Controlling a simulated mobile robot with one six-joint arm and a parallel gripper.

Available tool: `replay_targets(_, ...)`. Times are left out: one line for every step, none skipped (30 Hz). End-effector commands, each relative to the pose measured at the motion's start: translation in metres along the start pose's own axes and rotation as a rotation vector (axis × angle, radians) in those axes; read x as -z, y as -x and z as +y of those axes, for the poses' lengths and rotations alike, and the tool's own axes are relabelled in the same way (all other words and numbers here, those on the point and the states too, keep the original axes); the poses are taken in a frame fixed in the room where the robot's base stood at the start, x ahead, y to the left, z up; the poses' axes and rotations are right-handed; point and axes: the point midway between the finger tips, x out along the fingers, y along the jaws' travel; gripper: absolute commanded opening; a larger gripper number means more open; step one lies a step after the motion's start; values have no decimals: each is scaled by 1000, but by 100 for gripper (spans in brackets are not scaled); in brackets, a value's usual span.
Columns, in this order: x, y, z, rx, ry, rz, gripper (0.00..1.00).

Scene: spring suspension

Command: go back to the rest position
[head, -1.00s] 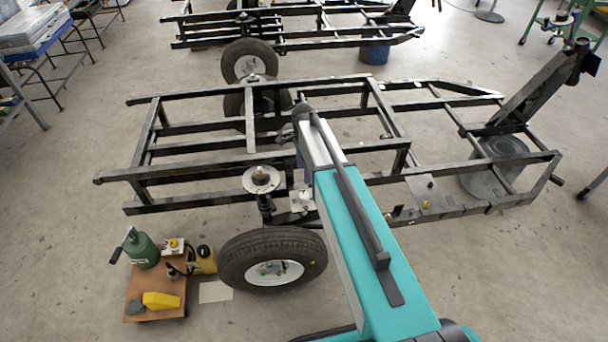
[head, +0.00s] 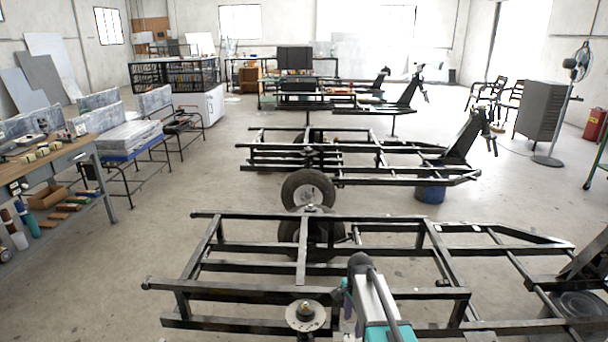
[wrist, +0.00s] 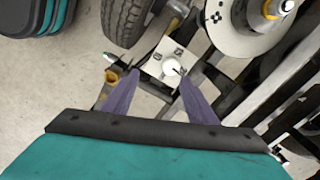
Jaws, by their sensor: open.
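My arm (head: 372,295) reaches over the near chassis frame (head: 250,290) in the head view. Its end covers most of the gripper there. In the wrist view my gripper (wrist: 159,75) shows two purple fingers, spread apart with nothing held between them. A round metal disc with an orange-ringed centre (wrist: 245,22) sits at the upper right of the wrist view. The same disc shows at the bottom of the head view (head: 305,316). A tyre (wrist: 125,20) stands at upper left.
More chassis frames (head: 360,165) stand behind the near one, with a loose wheel (head: 307,188) between. A workbench (head: 60,160) and racks line the left side. A grey cabinet (head: 540,108) and fan stand at right. Open floor (head: 150,225) lies left of the frames.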

Motion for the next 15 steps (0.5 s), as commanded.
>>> replay_targets(-5,-3,12,-2,54,-1,52)
replay_targets(-7,-5,17,-2,91,-1,52)
replay_targets(-9,-8,24,-1,142,0,52)
replay_targets(-11,-10,28,0,179,0,52)
replay_targets(-13,-12,33,0,216,0,52)
replay_targets(-16,-14,40,0,266,0,52)
replay_targets(-17,-16,45,0,303,0,52)
replay_targets(-19,-18,49,0,340,0,52)
replay_targets(-22,-20,56,0,391,0,52)
replay_targets(-24,-22,60,1,428,1,52)
replay_targets(-25,-23,65,1,465,1,52)
replay_targets(-28,-26,72,1,515,1,52)
replay_targets(-30,-27,76,1,552,1,52)
replay_targets(-32,-28,81,1,589,1,52)
replay_targets(-34,-30,88,1,640,1,52)
